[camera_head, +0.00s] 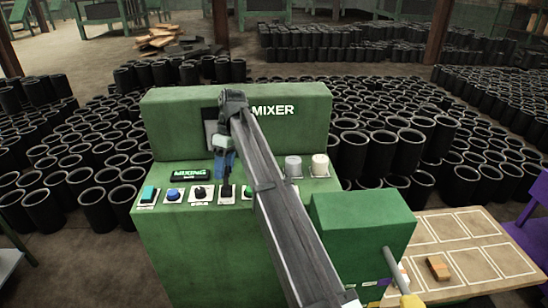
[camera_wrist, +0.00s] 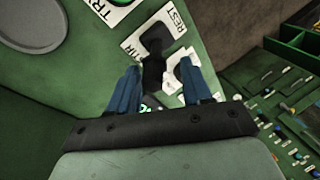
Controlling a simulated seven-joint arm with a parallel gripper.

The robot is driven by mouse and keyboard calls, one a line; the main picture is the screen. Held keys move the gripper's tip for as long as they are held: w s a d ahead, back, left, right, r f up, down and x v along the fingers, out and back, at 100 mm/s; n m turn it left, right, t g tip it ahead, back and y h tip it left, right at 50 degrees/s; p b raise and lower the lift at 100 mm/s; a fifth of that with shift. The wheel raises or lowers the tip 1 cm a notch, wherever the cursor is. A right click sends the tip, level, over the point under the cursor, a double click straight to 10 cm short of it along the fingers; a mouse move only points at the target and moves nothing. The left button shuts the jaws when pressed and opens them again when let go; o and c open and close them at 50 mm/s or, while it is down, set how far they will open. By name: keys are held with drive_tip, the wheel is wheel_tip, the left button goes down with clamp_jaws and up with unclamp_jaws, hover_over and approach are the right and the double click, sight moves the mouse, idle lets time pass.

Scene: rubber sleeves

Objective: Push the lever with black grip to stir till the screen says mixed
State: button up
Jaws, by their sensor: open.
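The lever with the black grip (camera_head: 226,189) stands on the green mixer's (camera_head: 160,120) control ledge. My gripper (camera_head: 224,165) is over it, with blue fingers pointing down. In the wrist view the black grip (camera_wrist: 154,42) shows at and beyond the fingertips, between the two open fingers (camera_wrist: 160,75). I cannot tell whether a finger touches it. A white plate marked REST lies by the grip; another label is partly hidden by the fingers. The small screen (camera_head: 189,174) reads MIXING in green, with a smaller line below too small to read.
A teal button (camera_head: 148,195), a blue button (camera_head: 173,194) and a black knob (camera_head: 199,192) sit left of the lever. A green button (camera_head: 248,192) is to its right. Two pale cylinders (camera_head: 293,166) stand farther right. A green box (camera_head: 362,220) rises at front right.

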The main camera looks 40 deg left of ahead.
drive_tip(key=shift+s+d, duration=0.1)
drive_tip(key=shift+s+d+r+t+y, duration=0.15)
drive_tip(key=shift+s+d+t+y, duration=0.45)
drive_tip(key=shift+d+t, duration=0.1)
drive_tip(key=shift+s+d+t+y, duration=0.4)
drive_tip(key=shift+t+y, duration=0.2)
drive_tip(key=shift+y, duration=0.1)
drive_tip(key=shift+s+d+n+t+y, duration=0.3)
drive_tip(key=shift+s+d+t+y, duration=0.25)
drive_tip(key=shift+t+y, duration=0.3)
drive_tip(key=shift+s+d+f+t+y, duration=0.35)
drive_tip(key=shift+s+d+t+y, duration=0.2)
drive_tip(key=shift+t+y, duration=0.4)
drive_tip(key=v, duration=1.4)
drive_tip(key=w+d+f+m+t, duration=0.1)
drive_tip(key=w+d, duration=0.3)
drive_tip(key=w, duration=0.4)
drive_tip(key=w+d+f+m+t, duration=0.1)
drive_tip(key=w+d+f+m, duration=0.1)
drive_tip(key=w, duration=0.6)
drive_tip(key=w+d+f+m+t, duration=0.1)
drive_tip(key=w+d+m, duration=0.3)
drive_tip(key=w, duration=0.5)
drive_tip(key=shift+d+f+t, duration=0.4)
drive_tip(key=shift+d+f, duration=0.05)
drive_tip(key=shift+d, duration=0.85)
